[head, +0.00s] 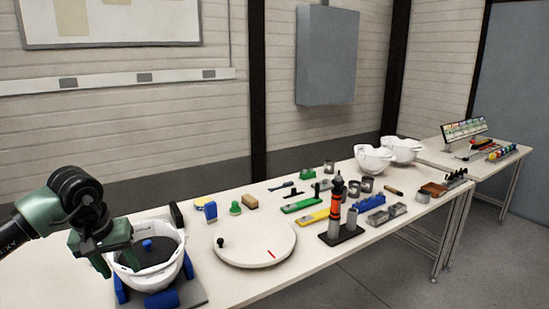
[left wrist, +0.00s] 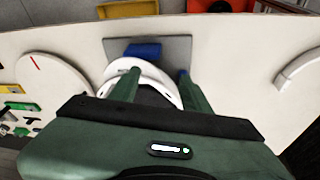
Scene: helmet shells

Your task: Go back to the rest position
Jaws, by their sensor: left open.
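My left gripper (head: 117,266) is open at the near left of the head view, over the left rim of a white helmet shell (head: 172,275). In the left wrist view the two spread fingers of my left gripper (left wrist: 157,80) overlap the white shell (left wrist: 150,70). I cannot tell whether they touch it. The shell rests open side up among blue blocks (head: 161,301) on a grey plate (head: 191,292). A dark round piece shows inside the shell. My right gripper is in neither view.
A white round turntable (head: 254,243) with a red mark lies right of the shell. Green and yellow tools, an orange-black cylinder (head: 336,206) and small metal parts crowd the table's middle. Two more white shells (head: 373,159) stand farther back. A grey box (head: 327,56) hangs on the wall.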

